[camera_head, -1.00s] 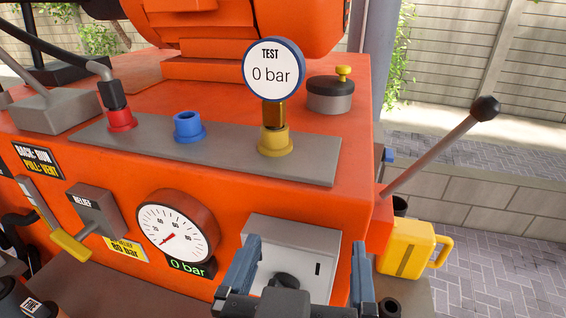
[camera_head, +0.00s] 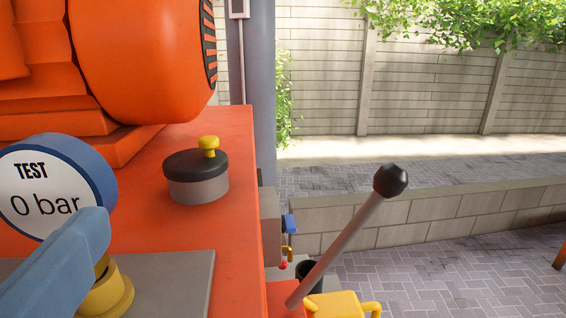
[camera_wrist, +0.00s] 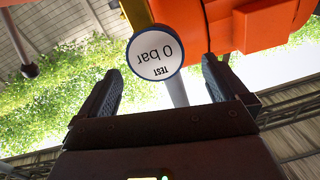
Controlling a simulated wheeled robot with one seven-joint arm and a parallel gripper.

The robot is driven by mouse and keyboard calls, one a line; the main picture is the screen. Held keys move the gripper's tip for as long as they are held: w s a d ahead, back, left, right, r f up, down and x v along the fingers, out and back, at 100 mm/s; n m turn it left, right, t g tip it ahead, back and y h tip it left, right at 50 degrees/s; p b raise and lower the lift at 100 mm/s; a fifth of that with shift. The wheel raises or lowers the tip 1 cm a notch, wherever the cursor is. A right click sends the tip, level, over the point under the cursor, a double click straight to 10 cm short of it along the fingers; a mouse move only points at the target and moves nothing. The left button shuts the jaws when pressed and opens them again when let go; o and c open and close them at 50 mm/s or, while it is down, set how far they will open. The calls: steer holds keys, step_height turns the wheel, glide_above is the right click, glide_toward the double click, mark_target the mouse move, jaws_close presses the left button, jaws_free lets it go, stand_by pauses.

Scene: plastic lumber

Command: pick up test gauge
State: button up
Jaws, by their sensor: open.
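The test gauge (camera_head: 42,188) is a round white dial with a blue rim reading "TEST 0 bar". It stands upright at the left edge of the head view, on a brass stem above a yellow fitting (camera_head: 106,293). In the wrist view the gauge (camera_wrist: 155,52) appears upside down, just beyond the fingertips and between them sideways. My gripper (camera_wrist: 161,67) is open and empty. The other finger is out of that view.
A grey-and-black cap with a yellow knob (camera_head: 197,175) sits on the orange machine top (camera_head: 232,225), right of the gauge. An orange housing (camera_head: 140,60) rises behind.

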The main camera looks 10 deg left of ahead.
mark_target(44, 197)
steer(key=shift+x, duration=1.2)
steer(key=shift+d+p+x, duration=0.15)
steer(key=shift+p+x, duration=0.4)
steer(key=shift+x, duration=0.8)
steer(key=shift+d+p+x, duration=0.15)
steer(key=shift+p+x, duration=0.4)
steer(key=shift+x, duration=0.85)
steer(key=shift+f, duration=0.15)
steer(key=shift+c, duration=0.3)
steer(key=c, duration=1)
